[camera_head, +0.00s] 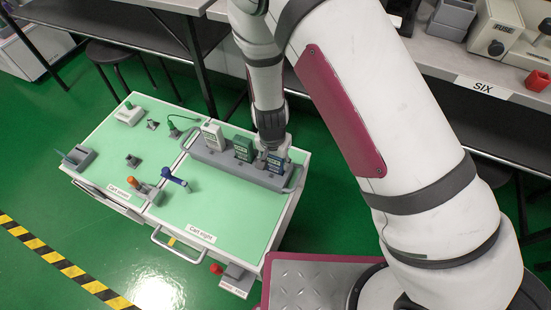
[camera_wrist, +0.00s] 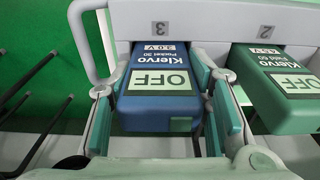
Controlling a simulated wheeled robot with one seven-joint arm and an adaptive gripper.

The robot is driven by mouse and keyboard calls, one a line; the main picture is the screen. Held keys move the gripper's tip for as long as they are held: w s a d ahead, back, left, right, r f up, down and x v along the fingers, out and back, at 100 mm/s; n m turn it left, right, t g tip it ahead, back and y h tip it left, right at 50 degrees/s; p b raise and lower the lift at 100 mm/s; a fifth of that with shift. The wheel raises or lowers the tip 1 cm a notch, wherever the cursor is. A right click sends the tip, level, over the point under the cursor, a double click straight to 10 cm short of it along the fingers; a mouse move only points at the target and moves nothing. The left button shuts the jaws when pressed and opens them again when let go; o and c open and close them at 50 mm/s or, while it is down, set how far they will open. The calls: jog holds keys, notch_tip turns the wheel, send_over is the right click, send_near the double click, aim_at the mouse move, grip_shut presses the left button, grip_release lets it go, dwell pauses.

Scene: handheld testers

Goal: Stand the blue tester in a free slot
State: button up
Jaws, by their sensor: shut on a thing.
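The blue tester (camera_wrist: 160,112) is held between the two fingers of my gripper (camera_wrist: 162,90), one finger on each side. It also shows in the head view (camera_head: 274,163), at the right end of the grey rack (camera_head: 217,161). In the wrist view its far end is at the rack place marked 3. I cannot tell whether its base is fully seated there. A green tester (camera_head: 243,149) stands in the rack to its left, at the place marked 2 in the wrist view. A white tester (camera_head: 212,134) stands further left. My gripper is partly hidden in the head view.
The rack stands on a green-topped cart (camera_head: 215,213) labelled Cart eight. A blue-handled tool (camera_head: 175,179), an orange-topped item (camera_head: 140,184) and other small devices lie left of it. A rack handle (camera_head: 294,180) is close to the blue tester.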

jog(key=shift+f, duration=0.25)
jog(key=o, duration=1.3)
jog(key=shift+r, duration=0.1)
notch_tip(320, 180, up, 12)
jog(key=s, duration=0.1)
jog(key=shift+s+a, duration=0.2)
jog(key=shift+a, duration=0.05)
